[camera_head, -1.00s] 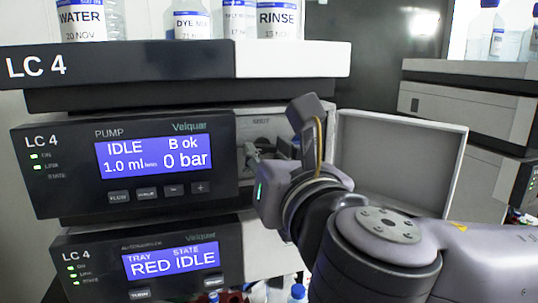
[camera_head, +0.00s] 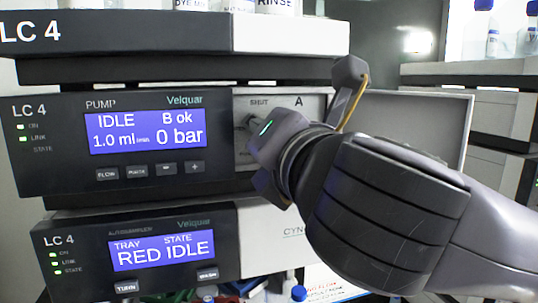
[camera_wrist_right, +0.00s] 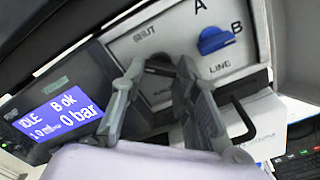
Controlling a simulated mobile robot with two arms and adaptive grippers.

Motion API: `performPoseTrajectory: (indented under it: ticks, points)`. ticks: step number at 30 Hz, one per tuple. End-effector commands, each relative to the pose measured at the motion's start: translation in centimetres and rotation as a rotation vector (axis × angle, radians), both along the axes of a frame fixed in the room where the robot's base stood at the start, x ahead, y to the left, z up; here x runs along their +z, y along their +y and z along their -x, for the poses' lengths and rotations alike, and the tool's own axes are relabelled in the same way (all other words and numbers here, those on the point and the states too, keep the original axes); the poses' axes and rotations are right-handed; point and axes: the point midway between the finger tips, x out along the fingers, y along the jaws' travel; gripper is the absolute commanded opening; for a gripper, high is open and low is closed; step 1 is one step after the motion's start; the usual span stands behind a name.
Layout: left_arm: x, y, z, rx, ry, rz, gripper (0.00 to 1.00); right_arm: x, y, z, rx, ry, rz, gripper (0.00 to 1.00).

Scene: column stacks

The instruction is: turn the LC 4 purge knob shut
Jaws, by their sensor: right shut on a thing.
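The LC 4 pump module (camera_head: 60,150) shows IDLE, B ok, 1.0 ml and 0 bar on its blue display. The purge knob (camera_wrist_right: 160,62) is a dark knob on the light panel right of the display, below the SHUT label. My right gripper (camera_head: 250,126) reaches it from the right. In the right wrist view its two fingers (camera_wrist_right: 158,70) stand on either side of the knob and are shut on it. The fingers hide much of the knob, so I cannot tell its exact angle. My left gripper is not in view.
A blue selector knob (camera_wrist_right: 215,40) with A, B and LINE labels sits close right of the purge knob. An open light door (camera_head: 420,125) stands right of the panel, behind my arm. The autosampler (camera_head: 75,250) is below. Bottles (camera_head: 275,6) stand on top.

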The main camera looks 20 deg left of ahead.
Motion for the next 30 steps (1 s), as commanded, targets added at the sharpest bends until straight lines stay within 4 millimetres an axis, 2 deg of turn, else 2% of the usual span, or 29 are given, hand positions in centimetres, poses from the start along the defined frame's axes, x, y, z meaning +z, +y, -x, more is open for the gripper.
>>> performPoseTrajectory:
  ticks: [1, 15, 30]
  points:
    - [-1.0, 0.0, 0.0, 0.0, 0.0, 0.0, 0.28, -0.6, 0.1, 0.0, 0.001, 0.028, -0.038, 0.0]
    - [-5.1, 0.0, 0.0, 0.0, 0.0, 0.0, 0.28, -0.4, 0.2, 0.1, 0.002, 0.276, -0.404, 0.0]
    - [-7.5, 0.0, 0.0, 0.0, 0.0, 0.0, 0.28, 0.0, 0.2, 0.1, 0.002, 0.455, -0.669, 0.0]
